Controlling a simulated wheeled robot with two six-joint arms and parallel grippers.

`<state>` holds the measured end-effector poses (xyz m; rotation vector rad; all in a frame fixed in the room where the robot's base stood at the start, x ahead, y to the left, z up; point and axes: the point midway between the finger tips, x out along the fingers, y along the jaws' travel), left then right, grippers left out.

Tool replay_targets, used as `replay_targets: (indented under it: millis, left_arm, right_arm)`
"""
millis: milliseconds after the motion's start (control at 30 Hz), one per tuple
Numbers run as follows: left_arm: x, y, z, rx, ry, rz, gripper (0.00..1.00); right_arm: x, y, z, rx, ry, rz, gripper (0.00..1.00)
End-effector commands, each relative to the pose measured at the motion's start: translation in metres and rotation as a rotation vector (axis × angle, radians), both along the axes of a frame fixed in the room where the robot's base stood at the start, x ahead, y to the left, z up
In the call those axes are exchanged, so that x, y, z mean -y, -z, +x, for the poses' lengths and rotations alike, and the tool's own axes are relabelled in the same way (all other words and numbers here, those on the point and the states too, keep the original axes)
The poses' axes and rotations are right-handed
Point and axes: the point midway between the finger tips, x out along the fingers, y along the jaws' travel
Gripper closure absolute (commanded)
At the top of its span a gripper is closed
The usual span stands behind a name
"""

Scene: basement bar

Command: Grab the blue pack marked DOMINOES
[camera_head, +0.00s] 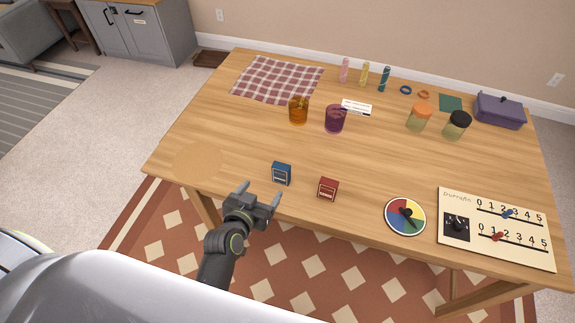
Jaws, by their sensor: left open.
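A small blue pack (281,173) stands on the wooden table near its front edge, left of a similar red pack (328,189). Both have pale labels on the front, too small to read. My left gripper (259,190) is in front of the table's front edge, just left of and nearer than the blue pack. Its two fingers are spread apart with nothing between them. The gripper looks apart from the blue pack. My right gripper is not in view.
A spinner disc (405,216) and a score board (497,228) lie to the right. An amber glass (298,110), a purple glass (335,118) and a white card (357,107) are behind. The table (225,140) is clear left of the blue pack.

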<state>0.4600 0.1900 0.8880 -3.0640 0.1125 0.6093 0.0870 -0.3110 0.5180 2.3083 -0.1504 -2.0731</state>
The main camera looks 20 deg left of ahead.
Motion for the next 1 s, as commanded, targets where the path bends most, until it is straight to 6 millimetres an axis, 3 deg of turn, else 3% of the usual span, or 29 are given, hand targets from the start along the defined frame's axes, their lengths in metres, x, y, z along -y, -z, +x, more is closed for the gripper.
replay_targets:
  millis: [233, 500, 700, 1000]
  left_arm:
    - [0.003, 0.023, 0.043, 0.002, 0.002, 0.003, 0.25]
    - [0.007, 0.041, 0.083, 0.001, 0.002, 0.002, 0.25]
    - [0.008, 0.046, 0.102, 0.000, 0.001, 0.002, 0.25]
    - [0.010, 0.051, 0.114, 0.000, 0.000, 0.001, 0.25]
  right_arm:
    - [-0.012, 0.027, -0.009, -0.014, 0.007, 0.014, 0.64]
    - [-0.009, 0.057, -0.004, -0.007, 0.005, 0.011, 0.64]
    - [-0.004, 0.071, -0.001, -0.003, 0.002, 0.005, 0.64]
    - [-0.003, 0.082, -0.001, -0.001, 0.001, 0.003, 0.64]
